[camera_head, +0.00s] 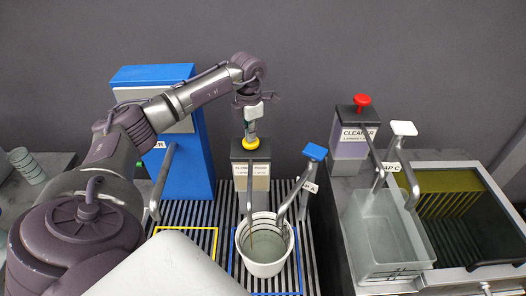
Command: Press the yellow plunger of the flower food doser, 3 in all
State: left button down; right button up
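The flower food doser (251,170) is a grey box with a pale label, standing behind a slatted rack. Its yellow plunger (243,144) sits on top. My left gripper (250,134) points down directly over the plunger, its fingers together in one narrow column. The fingertips are at or just above the yellow top; I cannot tell whether they touch. A white bucket (243,262) with liquid in it stands in front of the doser, with the thin spout reaching down into it. My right gripper is not in view.
A blue-handled tap (315,152) stands right of the doser; a tall blue dispenser (184,171) stands left. Further right are a cleaner doser with a red plunger (362,100), a white-handled tap (403,129), a clear vessel (352,224) and a sink (478,168). A yellow outline marks bare rack left.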

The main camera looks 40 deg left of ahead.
pick_arm(q)
notch_tip(320, 180, up, 8)
jog(key=p, duration=0.5)
jog(key=shift+f, duration=0.15)
dwell(0.4)
notch_tip(320, 180, down, 2)
jog(key=n+b, duration=0.4)
jog(key=n, duration=0.2)
jog(key=shift+f, duration=0.5)
jog(key=shift+b, duration=0.3)
dwell(1.1)
